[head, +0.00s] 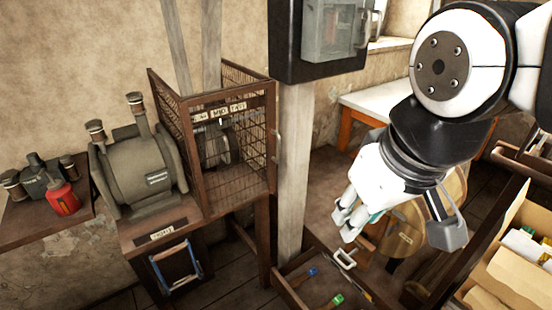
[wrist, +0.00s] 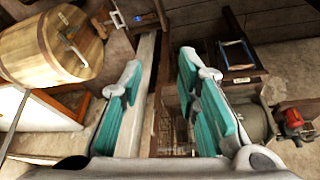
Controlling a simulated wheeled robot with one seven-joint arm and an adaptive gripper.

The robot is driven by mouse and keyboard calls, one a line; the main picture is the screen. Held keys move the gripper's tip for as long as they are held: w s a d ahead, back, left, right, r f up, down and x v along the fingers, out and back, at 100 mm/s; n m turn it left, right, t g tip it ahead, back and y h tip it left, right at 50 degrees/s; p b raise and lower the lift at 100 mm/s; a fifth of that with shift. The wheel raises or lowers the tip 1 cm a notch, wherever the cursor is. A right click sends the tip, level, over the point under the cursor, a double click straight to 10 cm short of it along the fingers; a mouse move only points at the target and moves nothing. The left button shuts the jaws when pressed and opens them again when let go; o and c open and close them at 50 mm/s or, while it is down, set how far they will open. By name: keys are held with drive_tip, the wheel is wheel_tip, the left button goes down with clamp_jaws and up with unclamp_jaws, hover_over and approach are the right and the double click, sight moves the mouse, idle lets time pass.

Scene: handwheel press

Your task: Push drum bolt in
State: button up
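A round wooden drum (head: 410,218) stands low behind my gripper in the head view. It also shows at the upper left of the wrist view (wrist: 35,50), with a small metal fitting (wrist: 75,45) on its face. I cannot tell whether this fitting is the drum bolt or how far in it sits. My gripper (head: 400,232) hangs in front of the drum in the head view and hides part of it. In the wrist view my gripper (wrist: 160,80) has its two teal-padded fingers wide apart with nothing between them.
A post (head: 292,165) stands left of my gripper. Left of it are a mesh cage (head: 238,160) and a grey machine (head: 140,165). A tray (head: 285,270) holds coloured-handled tools, with a pale handle (head: 345,258) at its edge. Cardboard boxes (head: 500,270) are at right.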

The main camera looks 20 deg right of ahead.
drive_tip(key=w+d+f+n+g+h+b, duration=0.25)
drive_tip(key=w+f+n+b, duration=0.35)
drive_tip(key=f, duration=0.4)
drive_tip(key=w+d+f+n+g+h+b, duration=0.25)
drive_tip(key=w+f+n+g+b, duration=0.2)
drive_tip(key=w+f, duration=0.45)
drive_tip(key=w+d+f+n+g+h+b, duration=0.15)
drive_tip(key=w+f+n+h+b, duration=0.35)
drive_tip(key=f, duration=0.6)
drive_tip(key=n+t+h+b, duration=0.4)
drive_tip(key=n+h+b, duration=0.5)
drive_tip(key=n+b, duration=0.7)
approach(340, 262)
drive_tip(key=d, duration=0.3)
drive_tip(key=d+n, duration=0.1)
drive_tip(key=d, duration=0.2)
drive_tip(key=d+n, duration=0.1)
drive_tip(key=d, duration=0.3)
drive_tip(key=shift+s+r+g, duration=0.1)
drive_tip(key=shift+r+g, duration=0.15)
drive_tip(key=shift+r, duration=0.05)
clamp_jaws()
drive_tip(key=shift+d, duration=0.1)
